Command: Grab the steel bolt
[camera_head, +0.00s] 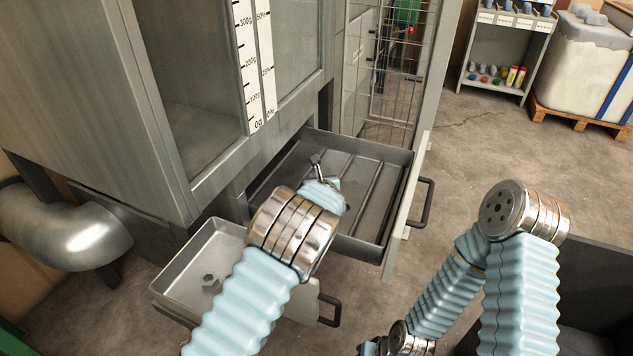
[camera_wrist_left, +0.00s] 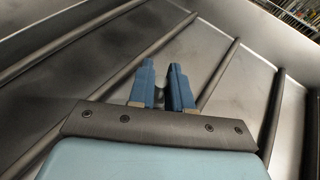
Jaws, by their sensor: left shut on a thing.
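My left gripper (camera_head: 319,172) is over the open upper drawer (camera_head: 398,172), with its wrist covering part of it. In the left wrist view its two blue fingers (camera_wrist_left: 164,85) are closed around a small grey metal piece, the steel bolt (camera_wrist_left: 160,97), mostly hidden between them. In the head view a small metallic shape shows at the fingertips. A grey hexagonal piece (camera_head: 210,283) lies in the lower drawer to the left. My right arm shows at the lower right, but its gripper is out of view.
The upper drawer has raised ribs across its floor and a black handle (camera_head: 426,203) at its right. The lower drawer (camera_head: 190,262) is also open. A cabinet with a marked scale (camera_head: 250,70) stands behind. A shelf (camera_head: 505,50) stands far right, with open floor before it.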

